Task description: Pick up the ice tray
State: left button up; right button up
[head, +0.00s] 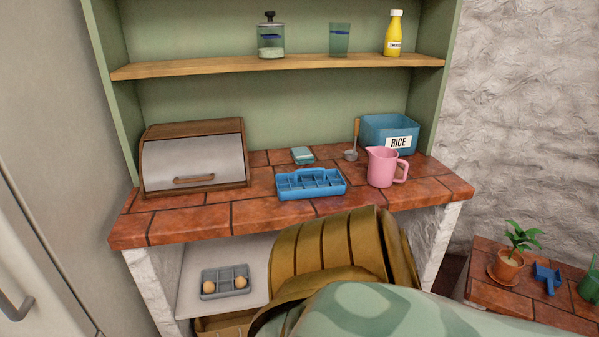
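A blue tray (325,190) divided into small compartments, which looks like the ice tray, lies on the tiled counter (205,220) near the middle of its depth. It has a raised blue part along its back edge. Its compartments look empty, though they are too small to be sure. Neither of my grippers shows in the head view.
A pink jug (381,168) stands right of the tray, a teal block (302,155) behind it, a bread box (193,165) left. A blue rice bin (376,131) is back right.

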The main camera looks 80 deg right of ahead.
aim_at(302, 183)
jog(key=z, duration=2.65)
jog(key=i+l+u, duration=0.1)
jog(key=l, duration=0.2)
jog(key=i+l+u, duration=0.1)
jog(key=l, duration=0.25)
jog(key=i, duration=0.1)
